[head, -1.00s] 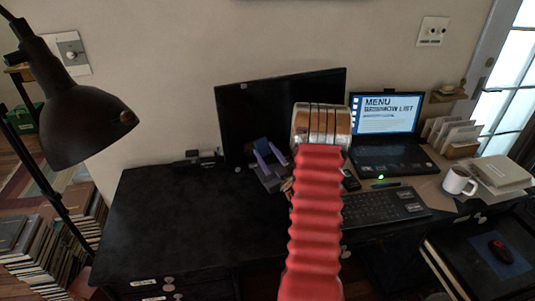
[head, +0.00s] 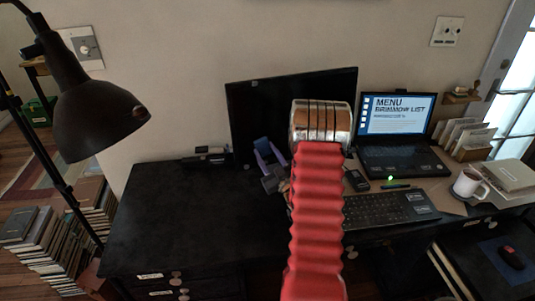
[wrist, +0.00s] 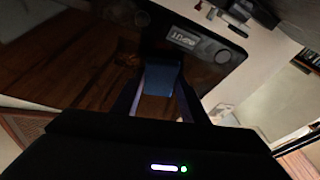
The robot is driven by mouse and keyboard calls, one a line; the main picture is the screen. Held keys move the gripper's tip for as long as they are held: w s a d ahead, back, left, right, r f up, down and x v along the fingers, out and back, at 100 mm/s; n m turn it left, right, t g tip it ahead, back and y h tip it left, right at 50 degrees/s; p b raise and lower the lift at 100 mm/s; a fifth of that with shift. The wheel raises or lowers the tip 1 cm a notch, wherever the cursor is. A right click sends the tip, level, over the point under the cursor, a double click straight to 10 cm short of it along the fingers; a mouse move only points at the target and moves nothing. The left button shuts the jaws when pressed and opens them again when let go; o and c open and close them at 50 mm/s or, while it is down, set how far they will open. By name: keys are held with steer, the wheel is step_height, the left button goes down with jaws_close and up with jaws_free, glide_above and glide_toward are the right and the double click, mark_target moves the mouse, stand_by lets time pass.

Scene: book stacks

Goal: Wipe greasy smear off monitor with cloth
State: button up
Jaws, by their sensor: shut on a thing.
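The monitor (head: 262,104) is a wide black screen standing at the back of the black desk, left of the laptop. My red ribbed arm hides part of its right side. My gripper (head: 269,155), with pale purple fingers, is in front of the monitor's lower part. It is shut on a blue cloth (head: 262,144). In the wrist view the cloth (wrist: 162,78) sits between the two fingers. I cannot make out a smear on the screen, nor whether the cloth touches it.
A laptop (head: 398,112) and a keyboard (head: 385,208) are to the right, with a white mug (head: 468,184) beyond them. A black lamp (head: 88,118) hangs at the left. The desk's left part (head: 185,220) is clear. Books (head: 50,250) are stacked on the floor at left.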

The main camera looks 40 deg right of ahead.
mark_target(253, 146)
steer(key=shift+a, duration=0.1)
steer(key=shift+w+a, duration=0.35)
steer(key=shift+a, duration=0.45)
steer(key=shift+w+a, duration=0.3)
steer(key=shift+a, duration=0.45)
steer(key=shift+w+r, duration=0.1)
steer(key=shift+r, duration=0.1)
steer(key=shift+d, duration=0.1)
steer(key=shift+s+d, duration=0.4)
steer(key=shift+d, duration=0.4)
steer(key=shift+s+d, duration=0.4)
steer(key=shift+d, duration=0.35)
steer(key=shift+s+d, duration=0.3)
steer(key=shift+d, duration=0.55)
steer(key=shift+s+d, duration=0.3)
steer(key=shift+d, duration=0.55)
